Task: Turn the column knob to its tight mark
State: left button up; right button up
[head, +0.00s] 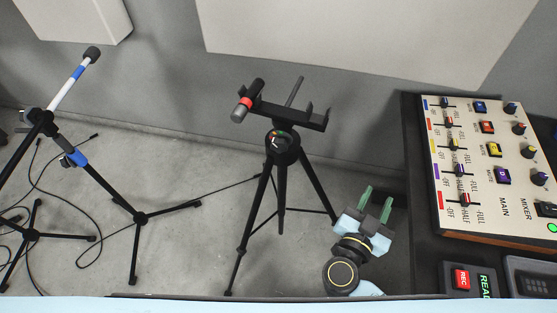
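A black tripod (283,177) stands on the floor in the middle. On its column, under the top bracket, is a round dark knob (281,141) with a pale pointer and small coloured marks around it, including red and green. The marks are too small to read which one the pointer meets. My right gripper (376,203) is to the right of and below the knob, apart from it. Its two green fingers are spread and empty, pointing up in the picture. My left gripper is out of the picture.
A microphone stand (107,180) with loose cables is at left. A mixer (495,170) on a dark desk is at right.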

aim_at(280, 144)
jog(key=k, duration=1.1)
jog(key=u, duration=0.7)
jog(key=i, duration=1.1)
jog(key=z, duration=0.05)
